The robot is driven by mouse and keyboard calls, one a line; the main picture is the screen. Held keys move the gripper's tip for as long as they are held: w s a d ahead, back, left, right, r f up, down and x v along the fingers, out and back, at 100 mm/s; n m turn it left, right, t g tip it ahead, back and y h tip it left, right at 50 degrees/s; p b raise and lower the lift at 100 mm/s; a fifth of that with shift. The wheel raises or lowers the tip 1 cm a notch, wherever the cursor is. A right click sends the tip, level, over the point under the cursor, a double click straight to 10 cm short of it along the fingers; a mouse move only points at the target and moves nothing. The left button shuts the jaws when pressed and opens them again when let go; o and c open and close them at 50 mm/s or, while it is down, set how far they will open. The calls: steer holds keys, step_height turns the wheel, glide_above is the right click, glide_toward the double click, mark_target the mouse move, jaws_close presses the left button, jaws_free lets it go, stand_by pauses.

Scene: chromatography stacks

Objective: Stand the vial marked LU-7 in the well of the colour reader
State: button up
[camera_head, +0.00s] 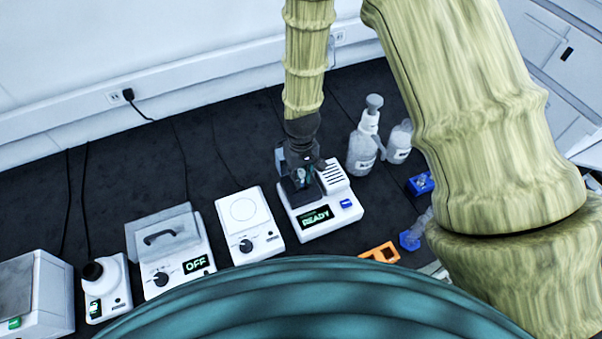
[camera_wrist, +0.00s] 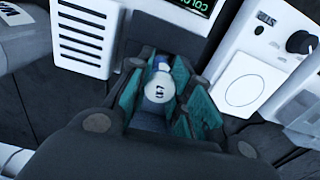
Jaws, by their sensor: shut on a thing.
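The colour reader (camera_head: 350,222) is a white box with a green READY display, a blue button and a slotted vent. In the wrist view the reader's vent panel (camera_wrist: 84,47) and part of its display show. My gripper (camera_head: 302,182) is down over the left part of the reader's top. In the wrist view my gripper (camera_wrist: 160,85) is shut on a vial (camera_wrist: 159,90), seen from above with a pale round cap between the teal finger pads. The mark on the cap is too small to read. The well is hidden, so I cannot tell whether the vial's foot is in it.
A white stirrer-like device (camera_head: 243,210) with a knob stands close left of the reader. A lidded device (camera_head: 170,262) reading OFF is further left. An orange piece (camera_head: 380,253) lies in front.

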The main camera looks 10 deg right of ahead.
steer(key=shift+f, duration=0.2)
steer(key=shift+f+b, duration=0.35)
steer(key=shift+f+b, duration=0.7)
steer(key=shift+f, duration=0.7)
stand_by(0.5)
steer(key=o, duration=1)
steer(key=o, duration=0.5)
steer(key=shift+r, duration=0.15)
steer(key=shift+r+p, duration=2.5)
steer(key=shift+r, duration=0.9)
